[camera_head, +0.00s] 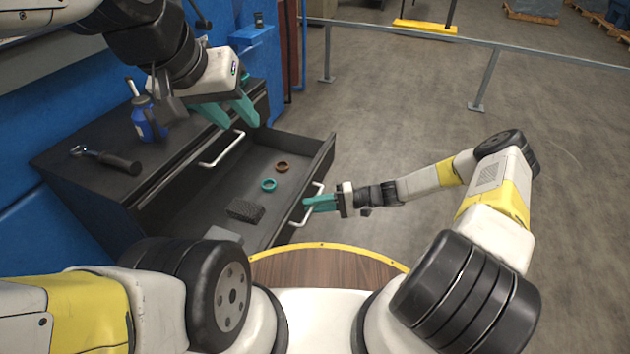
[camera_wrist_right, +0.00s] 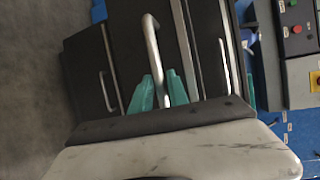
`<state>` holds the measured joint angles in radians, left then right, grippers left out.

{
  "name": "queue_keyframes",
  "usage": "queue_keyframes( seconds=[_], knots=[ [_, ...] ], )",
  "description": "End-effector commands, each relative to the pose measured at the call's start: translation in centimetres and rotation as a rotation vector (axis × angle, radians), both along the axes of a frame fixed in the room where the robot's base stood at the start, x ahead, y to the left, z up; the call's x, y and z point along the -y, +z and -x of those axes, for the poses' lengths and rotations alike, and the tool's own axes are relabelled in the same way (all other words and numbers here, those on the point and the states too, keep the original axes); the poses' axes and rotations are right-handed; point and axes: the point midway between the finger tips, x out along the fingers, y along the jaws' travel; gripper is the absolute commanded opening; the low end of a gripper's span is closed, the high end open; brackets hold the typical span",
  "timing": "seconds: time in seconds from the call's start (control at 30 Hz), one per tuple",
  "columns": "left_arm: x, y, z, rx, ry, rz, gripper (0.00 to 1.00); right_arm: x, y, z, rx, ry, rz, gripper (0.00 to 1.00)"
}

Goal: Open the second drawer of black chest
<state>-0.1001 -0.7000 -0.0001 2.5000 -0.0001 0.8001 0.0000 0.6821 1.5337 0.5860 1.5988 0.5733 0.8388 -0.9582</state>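The black chest (camera_head: 60,160) stands at the left of the head view. Its top drawer, with a white handle (camera_head: 222,150), is shut. The drawer below it (camera_head: 318,160) stands pulled out. My right gripper (camera_head: 308,203) is at that open drawer's handle (camera_head: 300,218). In the right wrist view, the handle (camera_wrist_right: 152,45) runs between the two teal fingers (camera_wrist_right: 160,82), which sit close around it. My left gripper (camera_head: 228,115) is over the chest's top right edge, its teal fingers spread and empty.
The open drawer holds a teal ring (camera_head: 268,185), a brown ring (camera_head: 282,167) and a dark block (camera_head: 245,210). A blue bottle (camera_head: 148,122) and a dark tool (camera_head: 110,160) are on the chest top. The floor (camera_head: 400,110) right of the drawer is clear up to a railing (camera_head: 440,42).

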Motion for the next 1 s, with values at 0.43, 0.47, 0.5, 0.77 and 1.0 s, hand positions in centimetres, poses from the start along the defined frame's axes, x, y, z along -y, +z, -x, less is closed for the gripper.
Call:
queue_keyframes(
  seconds=[0.43,0.47,0.5,0.77,1.0],
  knots=[
    [0.0,0.0,0.0,0.000,0.000,0.000,0.36,1.6,0.3,-0.2,0.002,-0.003,0.000,0.22],
    [0.0,0.0,0.0,0.000,0.000,0.000,0.36,2.0,0.4,-0.2,0.002,-0.003,0.001,0.22],
    [0.0,0.0,0.0,0.000,0.000,0.000,0.36,2.7,0.5,-0.2,0.001,-0.004,0.001,0.22],
    [0.0,0.0,0.0,0.000,0.000,0.000,0.36,6.7,1.3,-0.4,0.001,-0.003,0.000,0.22],
    [0.0,0.0,0.0,0.000,0.000,0.000,0.36,7.7,1.5,-0.4,0.000,0.000,-0.001,0.22]
  ],
)
